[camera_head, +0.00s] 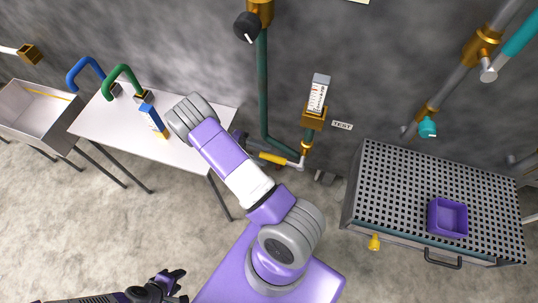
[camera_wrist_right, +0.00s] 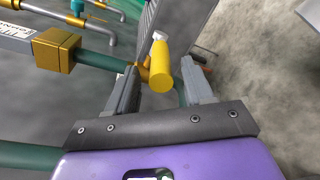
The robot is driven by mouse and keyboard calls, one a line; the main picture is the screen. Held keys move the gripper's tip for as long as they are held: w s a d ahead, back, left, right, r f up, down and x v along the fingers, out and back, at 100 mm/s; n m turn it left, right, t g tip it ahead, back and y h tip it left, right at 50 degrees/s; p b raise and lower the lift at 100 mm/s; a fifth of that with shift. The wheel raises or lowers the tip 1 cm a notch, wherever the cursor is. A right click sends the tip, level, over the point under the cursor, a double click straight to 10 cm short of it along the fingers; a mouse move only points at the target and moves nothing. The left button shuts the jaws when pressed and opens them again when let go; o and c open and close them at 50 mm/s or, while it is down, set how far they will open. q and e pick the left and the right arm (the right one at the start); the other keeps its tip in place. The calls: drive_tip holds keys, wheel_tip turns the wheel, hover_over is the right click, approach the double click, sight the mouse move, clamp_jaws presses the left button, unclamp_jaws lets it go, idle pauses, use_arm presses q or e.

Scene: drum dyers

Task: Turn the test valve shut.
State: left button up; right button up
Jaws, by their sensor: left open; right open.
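The test valve's yellow handle (camera_head: 273,158) sticks out leftward from the piping beside the TEST label (camera_head: 342,126). In the right wrist view, the yellow handle (camera_wrist_right: 162,68) stands between the two fingers of my right gripper (camera_wrist_right: 160,80), with a gap on each side. That gripper is open. In the head view my right arm reaches up from below, and its gripper is mostly hidden behind the arm, just left of the handle. My left gripper (camera_head: 170,284) is open and empty at the bottom left, far from the valve.
A gauge (camera_head: 318,95) sits above the valve on a brass block (camera_head: 313,118). A green pipe (camera_head: 264,90) runs down the wall on the left. A perforated bench (camera_head: 390,190) with a purple tray (camera_head: 435,219) stands right. A white table (camera_head: 95,120) stands left.

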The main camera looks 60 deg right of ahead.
drive_tip(key=shift+v, duration=1.95)
